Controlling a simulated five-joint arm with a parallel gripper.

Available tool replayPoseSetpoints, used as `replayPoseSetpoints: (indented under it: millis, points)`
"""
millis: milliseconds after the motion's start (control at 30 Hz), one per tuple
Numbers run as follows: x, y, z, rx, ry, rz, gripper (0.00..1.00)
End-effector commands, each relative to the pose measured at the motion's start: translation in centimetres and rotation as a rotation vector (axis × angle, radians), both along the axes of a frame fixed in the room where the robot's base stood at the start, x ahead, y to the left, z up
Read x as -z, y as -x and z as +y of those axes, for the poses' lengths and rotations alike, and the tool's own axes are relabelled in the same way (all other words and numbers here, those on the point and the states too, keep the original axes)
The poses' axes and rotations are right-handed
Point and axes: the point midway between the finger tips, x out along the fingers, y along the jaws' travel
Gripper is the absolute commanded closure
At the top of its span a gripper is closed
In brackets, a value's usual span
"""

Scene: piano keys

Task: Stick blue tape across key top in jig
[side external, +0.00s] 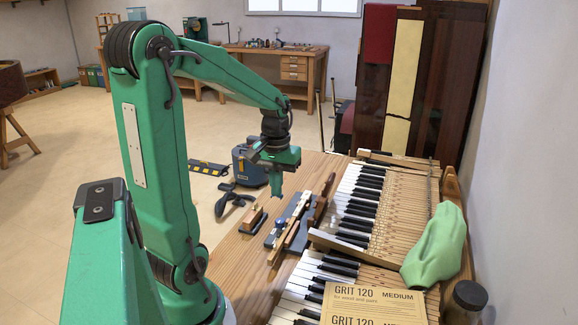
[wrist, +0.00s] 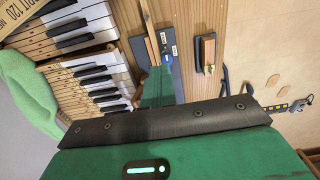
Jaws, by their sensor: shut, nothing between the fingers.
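The dark grey jig (side external: 288,219) lies on the wooden bench with a long wooden key (side external: 284,243) along it. It also shows in the wrist view (wrist: 140,52). A small blue-and-white piece (wrist: 172,51) sits on the jig; I cannot tell whether it is the tape. My gripper (side external: 276,194) hangs above the bench, beyond the jig's left side in the side view, shut and empty. In the wrist view its green finger (wrist: 157,86) overlaps the jig's near end and hides part of it.
A wooden block with a dark base (side external: 252,219) lies left of the jig. Piano keys (side external: 357,210) fill the right, with GRIT 120 sheets (side external: 372,306), a green cloth (side external: 437,247) and a dark jar (side external: 466,301).

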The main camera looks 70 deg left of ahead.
Motion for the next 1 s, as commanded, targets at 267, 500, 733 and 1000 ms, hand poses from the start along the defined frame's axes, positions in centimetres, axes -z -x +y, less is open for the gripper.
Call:
replayPoseSetpoints:
  millis: [267,500,733,1000]
  points:
    - [-0.41,-0.01,0.01,0.0,-0.001,-0.001,1.0]
    - [-0.73,-0.01,0.01,0.0,-0.001,-0.001,1.0]
    - [-0.96,0.01,-0.01,0.0,0.0,0.0,1.0]
    - [-1.05,0.01,-0.01,0.0,0.0,0.0,1.0]
